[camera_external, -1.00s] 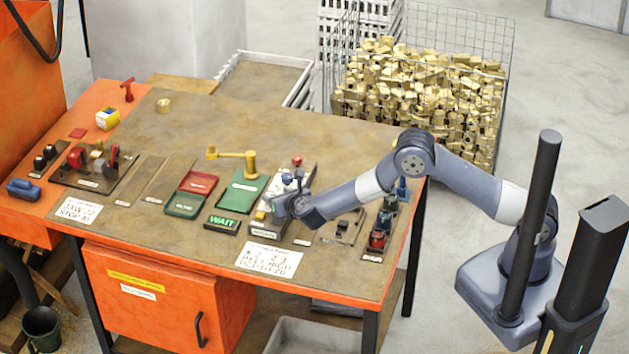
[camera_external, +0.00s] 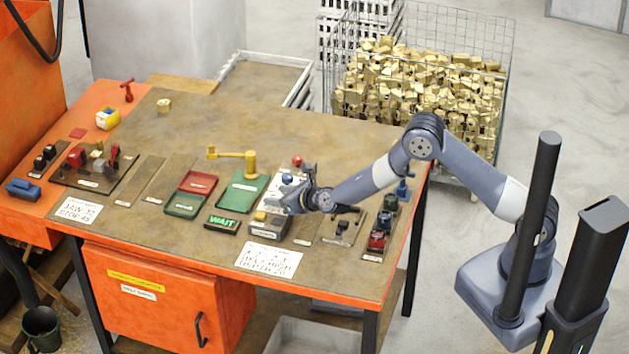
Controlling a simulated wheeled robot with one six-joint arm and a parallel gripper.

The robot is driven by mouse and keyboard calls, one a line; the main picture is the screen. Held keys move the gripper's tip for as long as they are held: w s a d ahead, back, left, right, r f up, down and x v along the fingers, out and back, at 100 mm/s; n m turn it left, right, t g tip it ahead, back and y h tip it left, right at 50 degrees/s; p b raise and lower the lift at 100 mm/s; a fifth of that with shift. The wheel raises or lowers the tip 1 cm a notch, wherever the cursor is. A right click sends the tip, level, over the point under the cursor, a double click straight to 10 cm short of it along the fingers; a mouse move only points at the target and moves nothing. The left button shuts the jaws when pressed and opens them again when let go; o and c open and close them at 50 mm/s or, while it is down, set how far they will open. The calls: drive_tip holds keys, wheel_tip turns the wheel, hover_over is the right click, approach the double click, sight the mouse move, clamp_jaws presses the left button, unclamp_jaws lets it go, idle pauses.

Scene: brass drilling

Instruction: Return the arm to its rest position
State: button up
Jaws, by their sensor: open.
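My arm reaches left from its base at the right, with its elbow raised beside the wire basket. My gripper (camera_external: 288,193) is above the bench, over the grey control block with a yellow button (camera_external: 268,224). It is open, and I see nothing held in it. The wrist hides part of the block and the bench behind it. Whether the fingers touch anything below is too small to tell.
The bench (camera_external: 285,115) has clear room at the back. Green and red trays (camera_external: 198,183), a brass-coloured lever (camera_external: 238,160) and a lit WAIT sign (camera_external: 222,221) lie left of my gripper. A wire basket of brass pieces (camera_external: 420,90) stands behind.

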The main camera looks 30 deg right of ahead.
drive_tip(key=shift+s+y, duration=0.15)
drive_tip(key=shift+y, duration=0.15)
drive_tip(key=b+v, duration=0.3)
drive_tip(key=v, duration=0.6)
drive_tip(key=shift+r, duration=0.15)
drive_tip(key=shift+s+d, duration=0.1)
idle(1.6)
